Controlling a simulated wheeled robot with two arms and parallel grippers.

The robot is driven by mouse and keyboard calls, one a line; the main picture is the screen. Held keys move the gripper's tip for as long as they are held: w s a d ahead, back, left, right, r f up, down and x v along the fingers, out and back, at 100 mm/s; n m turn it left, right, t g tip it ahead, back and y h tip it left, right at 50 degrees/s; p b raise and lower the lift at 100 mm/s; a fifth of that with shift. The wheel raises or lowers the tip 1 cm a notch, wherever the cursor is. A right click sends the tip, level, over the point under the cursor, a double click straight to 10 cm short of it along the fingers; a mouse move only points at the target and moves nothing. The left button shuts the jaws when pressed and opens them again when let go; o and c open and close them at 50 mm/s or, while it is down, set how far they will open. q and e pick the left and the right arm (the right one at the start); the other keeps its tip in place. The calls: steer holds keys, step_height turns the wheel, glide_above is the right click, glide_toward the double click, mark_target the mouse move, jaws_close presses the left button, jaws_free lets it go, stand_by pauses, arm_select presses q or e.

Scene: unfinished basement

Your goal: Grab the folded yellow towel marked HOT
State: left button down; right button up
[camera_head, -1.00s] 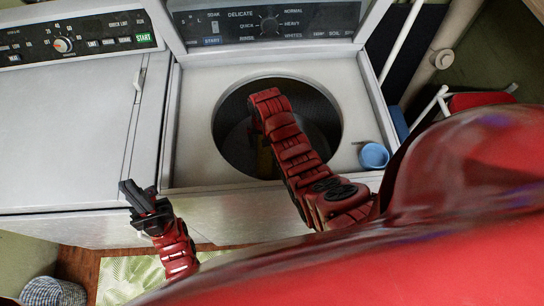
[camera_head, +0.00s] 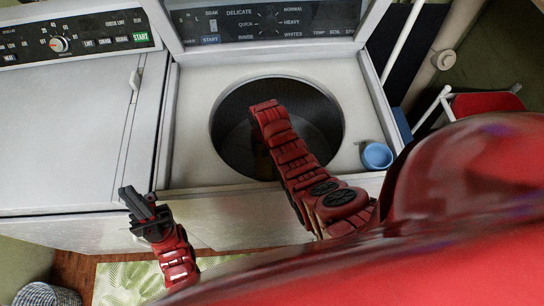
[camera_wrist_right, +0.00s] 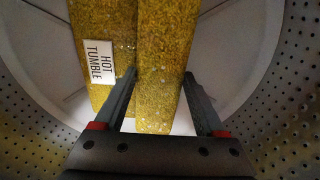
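The folded yellow towel (camera_wrist_right: 165,60) with a white label reading HOT TUMBLE (camera_wrist_right: 101,62) is inside the washer drum in the right wrist view. My right gripper (camera_wrist_right: 160,73) is open, with one finger over the towel near its middle fold and the other by its right edge. I cannot tell whether the fingers touch it. In the head view my right arm reaches down into the drum opening (camera_head: 235,135), and its gripper is hidden there. My left gripper (camera_head: 128,198) is in front of the machines, away from the towel; its finger gap is unclear.
The open washer (camera_head: 200,120) stands beside a closed white machine (camera_head: 65,140) on the left. A blue cup (camera_head: 377,156) sits on the washer's right front corner. A basket (camera_head: 45,295) and a patterned mat (camera_head: 125,280) are on the floor. The perforated drum wall (camera_wrist_right: 285,110) surrounds my right gripper.

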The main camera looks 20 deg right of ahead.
steer(key=c, duration=0.8)
